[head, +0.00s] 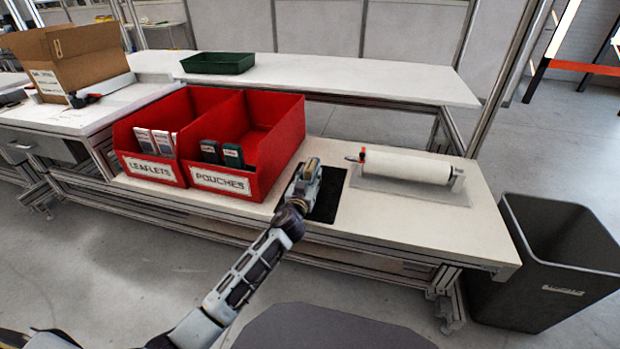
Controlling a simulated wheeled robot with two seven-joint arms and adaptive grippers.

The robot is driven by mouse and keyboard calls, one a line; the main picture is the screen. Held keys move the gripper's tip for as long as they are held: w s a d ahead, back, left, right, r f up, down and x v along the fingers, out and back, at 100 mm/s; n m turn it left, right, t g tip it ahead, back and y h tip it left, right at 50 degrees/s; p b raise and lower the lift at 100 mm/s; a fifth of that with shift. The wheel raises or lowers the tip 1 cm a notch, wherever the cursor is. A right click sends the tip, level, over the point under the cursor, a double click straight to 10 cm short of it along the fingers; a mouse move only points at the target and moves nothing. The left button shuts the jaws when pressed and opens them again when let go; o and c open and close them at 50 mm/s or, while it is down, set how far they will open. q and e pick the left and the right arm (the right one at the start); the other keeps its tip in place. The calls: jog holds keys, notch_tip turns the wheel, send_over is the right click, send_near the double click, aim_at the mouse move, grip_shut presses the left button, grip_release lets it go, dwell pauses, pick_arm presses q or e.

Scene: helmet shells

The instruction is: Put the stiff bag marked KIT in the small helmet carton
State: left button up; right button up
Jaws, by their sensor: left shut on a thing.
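My left gripper (308,178) is over the left part of a black mat (329,197), right of the red bins. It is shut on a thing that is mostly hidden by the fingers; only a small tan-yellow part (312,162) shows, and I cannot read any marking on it. An open brown cardboard carton (88,58) stands on the left side table, far from the gripper. Its label is too small to read, so I cannot tell whether it is the small helmet carton. My right gripper is not in view.
Red bins marked LEAFLETS (152,168) and POUCHES (222,182) hold white packs, and dark and green packs. A white roll (408,166) lies at the bench's right. A green tray (218,62) sits on the back shelf. A grey waste bin (548,262) stands right.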

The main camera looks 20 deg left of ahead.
pick_arm(q)
jog(key=shift+f, duration=0.1)
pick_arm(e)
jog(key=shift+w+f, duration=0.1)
pick_arm(q)
jog(key=o, duration=1)
jog(key=shift+s, duration=0.1)
jog(key=shift+s, duration=0.8)
jog(key=shift+s+p, duration=0.4)
jog(key=shift+s, duration=0.9)
jog(key=s+p, duration=0.1)
jog(key=s, duration=0.6)
jog(key=shift+s, duration=0.3)
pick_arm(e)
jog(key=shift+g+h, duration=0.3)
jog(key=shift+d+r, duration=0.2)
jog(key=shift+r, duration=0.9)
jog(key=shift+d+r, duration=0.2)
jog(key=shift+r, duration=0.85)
